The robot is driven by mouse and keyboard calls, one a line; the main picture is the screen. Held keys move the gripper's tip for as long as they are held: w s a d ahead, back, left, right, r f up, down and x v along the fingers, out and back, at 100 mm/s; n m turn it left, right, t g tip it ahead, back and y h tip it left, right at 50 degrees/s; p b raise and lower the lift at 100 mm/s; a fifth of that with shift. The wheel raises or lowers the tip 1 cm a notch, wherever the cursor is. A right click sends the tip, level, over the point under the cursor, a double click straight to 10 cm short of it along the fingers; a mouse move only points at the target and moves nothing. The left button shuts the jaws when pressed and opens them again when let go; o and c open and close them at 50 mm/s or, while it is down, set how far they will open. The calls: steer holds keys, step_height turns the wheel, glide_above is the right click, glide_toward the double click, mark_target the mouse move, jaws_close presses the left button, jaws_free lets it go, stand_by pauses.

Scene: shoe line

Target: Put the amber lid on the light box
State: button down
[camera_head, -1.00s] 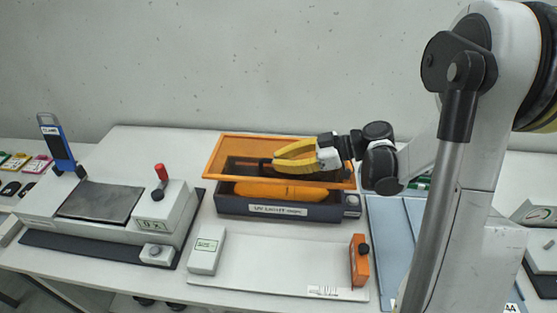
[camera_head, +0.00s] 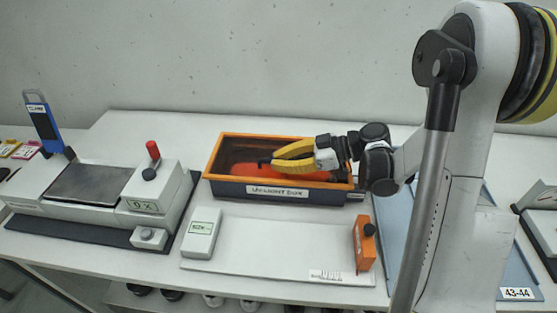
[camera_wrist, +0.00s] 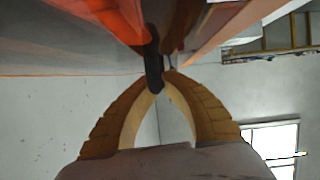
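The amber lid (camera_head: 216,150) has an orange frame and a see-through panel. In the head view it lies over the top of the dark blue light box (camera_head: 232,188), its frame roughly in line with the box rim. I cannot tell whether it touches all round. A red-orange object shows through the panel. My gripper (camera_head: 268,161), with curved yellow fingers, is above the lid from the right. In the wrist view the fingertips (camera_wrist: 160,80) come together on a dark handle (camera_wrist: 153,58) beside the lid's orange panel (camera_wrist: 95,20). The fingers hide part of the lid.
A white board (camera_head: 270,250) in front bears a white box (camera_head: 201,232) and an orange block (camera_head: 363,243). A grey machine with a red-topped lever (camera_head: 152,152) stands left. A blue tray (camera_head: 395,215) lies right, partly behind my arm. The table behind the light box is clear.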

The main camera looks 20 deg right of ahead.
steer(key=c, duration=1.5)
jaws_free()
steer(key=shift+c, duration=0.2)
steer(key=v, duration=1.2)
steer(key=shift+r, duration=0.1)
steer(key=shift+a, duration=0.1)
